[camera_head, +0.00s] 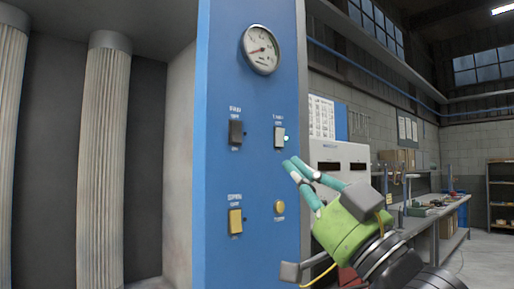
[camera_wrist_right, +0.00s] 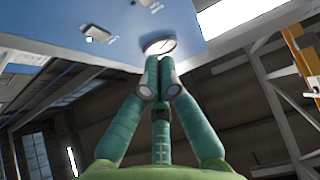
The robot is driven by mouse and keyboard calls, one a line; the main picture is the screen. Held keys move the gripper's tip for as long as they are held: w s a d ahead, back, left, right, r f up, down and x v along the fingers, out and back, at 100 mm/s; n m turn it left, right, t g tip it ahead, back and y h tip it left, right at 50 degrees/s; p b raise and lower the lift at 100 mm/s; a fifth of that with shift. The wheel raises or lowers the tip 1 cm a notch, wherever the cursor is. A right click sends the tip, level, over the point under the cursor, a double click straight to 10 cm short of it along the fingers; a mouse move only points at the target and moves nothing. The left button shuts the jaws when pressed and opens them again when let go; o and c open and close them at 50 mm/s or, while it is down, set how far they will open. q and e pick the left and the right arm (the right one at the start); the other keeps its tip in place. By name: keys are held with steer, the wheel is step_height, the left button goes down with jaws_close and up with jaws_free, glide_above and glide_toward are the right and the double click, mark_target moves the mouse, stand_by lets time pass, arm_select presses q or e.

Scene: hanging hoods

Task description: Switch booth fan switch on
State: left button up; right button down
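The labels are too small to read, so I cannot tell which is the booth fan switch. My right gripper (camera_head: 292,164) is below and slightly right of the pale switch; I see no contact. In the right wrist view its green fingertips (camera_wrist_right: 159,62) meet with nothing between them. My left gripper is out of view.
A round gauge (camera_head: 261,50) sits high on the panel. Ribbed white columns (camera_head: 103,160) stand at left. Behind my right arm is a workbench (camera_head: 440,215) with items along the wall, and a shelf (camera_head: 501,190) stands far right.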

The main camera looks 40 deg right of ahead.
mark_target(236, 128)
arm_select(q)
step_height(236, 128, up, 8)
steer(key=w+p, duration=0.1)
steer(key=p, duration=0.7)
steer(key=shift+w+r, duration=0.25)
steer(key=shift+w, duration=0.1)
arm_select(e)
steer(key=shift+w+f+x, duration=0.3)
steer(key=shift+f+x, duration=0.1)
steer(key=shift+x, duration=1.75)
steer(key=shift+w+f+x, duration=0.35)
steer(key=shift+f+x, duration=0.05)
steer(key=shift+x, duration=1.75)
steer(key=shift+w+f+x, duration=0.3)
steer(key=shift+f+x, duration=0.15)
steer(key=shift+x, duration=1.7)
steer(key=shift+a, duration=0.1)
